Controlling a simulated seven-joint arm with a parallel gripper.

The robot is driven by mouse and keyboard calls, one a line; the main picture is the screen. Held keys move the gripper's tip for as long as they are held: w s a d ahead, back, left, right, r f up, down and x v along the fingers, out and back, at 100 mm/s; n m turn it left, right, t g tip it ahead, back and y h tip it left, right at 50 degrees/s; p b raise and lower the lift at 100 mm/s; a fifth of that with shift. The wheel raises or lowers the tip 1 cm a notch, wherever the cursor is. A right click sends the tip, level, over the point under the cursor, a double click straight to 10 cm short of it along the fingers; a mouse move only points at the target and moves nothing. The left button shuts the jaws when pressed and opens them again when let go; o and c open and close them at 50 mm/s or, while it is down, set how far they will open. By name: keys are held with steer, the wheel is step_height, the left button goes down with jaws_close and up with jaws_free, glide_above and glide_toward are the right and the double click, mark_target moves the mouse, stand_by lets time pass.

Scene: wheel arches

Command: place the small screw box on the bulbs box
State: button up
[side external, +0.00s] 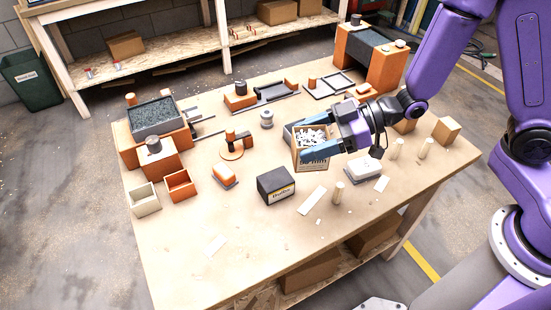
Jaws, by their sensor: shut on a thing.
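The small screw box (308,160) is an open cardboard-coloured box filled with pale screws, with dark print on its front. My gripper (312,138) is shut on it, with one blue finger on the far side and one on the near side. The box looks upright; whether it is clear of the table I cannot tell. The bulbs box (276,186) is a dark grey box with a pale label, standing on the table to the left and in front of the screw box. Its top is bare. A gap shows between the two boxes.
An orange-and-white block (224,174) lies left of the bulbs box. A white block on a grey base (362,170) and a wooden peg (338,192) stand to the right. Orange and cream bins (143,198) are at left.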

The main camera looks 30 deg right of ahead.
mark_target(296, 139)
steer(key=shift+w+a+f, duration=0.4)
steer(key=shift+w+a, duration=0.1)
steer(key=shift+w, duration=0.2)
steer(key=shift+w+a+f, duration=0.35)
steer(key=shift+w+a, duration=0.1)
steer(key=shift+w, duration=0.2)
steer(key=shift+w+a+f, duration=0.4)
steer(key=shift+w+f, duration=0.25)
steer(key=shift+f, duration=0.8)
steer(key=shift+w+a+f, duration=0.45)
steer(key=shift+w+f, duration=0.2)
steer(key=shift+f, duration=0.85)
steer(key=shift+w+a+f, duration=0.4)
steer(key=shift+w+f, duration=0.25)
steer(key=shift+f, duration=0.8)
steer(key=shift+f, duration=0.1)
steer(key=o, duration=1.3)
steer(key=shift+s+d+r, duration=0.1)
steer(key=shift+d+r, duration=0.1)
steer(key=shift+d, duration=0.05)
steer(key=v, duration=1.1)
steer(key=shift+s+d, duration=0.1)
steer(key=shift+d, duration=0.1)
